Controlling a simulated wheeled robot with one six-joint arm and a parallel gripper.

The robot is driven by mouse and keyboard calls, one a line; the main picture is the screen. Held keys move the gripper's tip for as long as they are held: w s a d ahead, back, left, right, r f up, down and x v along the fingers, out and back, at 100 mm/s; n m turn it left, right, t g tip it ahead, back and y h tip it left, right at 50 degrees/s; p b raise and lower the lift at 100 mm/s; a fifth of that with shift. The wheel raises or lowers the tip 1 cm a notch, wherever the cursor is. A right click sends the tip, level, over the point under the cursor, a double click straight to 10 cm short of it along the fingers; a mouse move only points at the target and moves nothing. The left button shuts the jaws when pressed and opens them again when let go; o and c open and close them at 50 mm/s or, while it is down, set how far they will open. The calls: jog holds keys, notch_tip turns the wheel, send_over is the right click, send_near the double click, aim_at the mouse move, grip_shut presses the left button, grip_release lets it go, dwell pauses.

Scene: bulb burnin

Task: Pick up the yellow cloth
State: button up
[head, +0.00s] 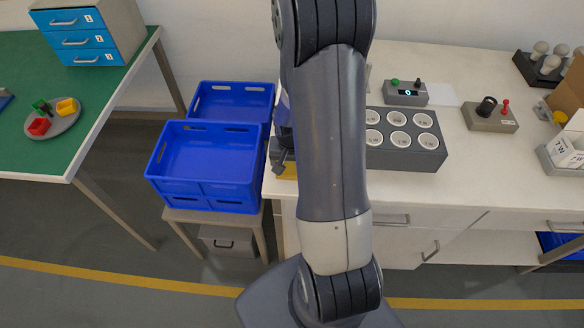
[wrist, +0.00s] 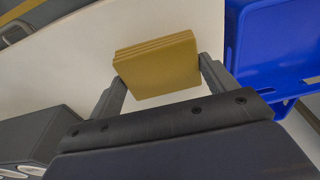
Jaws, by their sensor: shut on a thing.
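The yellow cloth (wrist: 158,66) is a folded, layered mustard-yellow pad in the wrist view. It sits between the two fingers of my gripper (wrist: 160,84), which touch it on both sides. My gripper is shut on it, over or at the white worktop. In the head view my gripper (head: 280,158) shows only partly, at the left end of the worktop, beside my arm. A small strip of the yellow cloth (head: 289,172) shows there; the rest is hidden. I cannot tell whether the cloth still touches the worktop.
Blue crates (head: 206,165) stand just left of the white worktop (head: 330,187). A grey block with round sockets (head: 432,155) is to the right of my arm. A green table (head: 105,105) is at far left.

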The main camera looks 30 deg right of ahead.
aim_at(292, 167)
jog(key=c, duration=0.4)
jog(key=shift+r, duration=5.05)
jog(key=shift+c, duration=0.2)
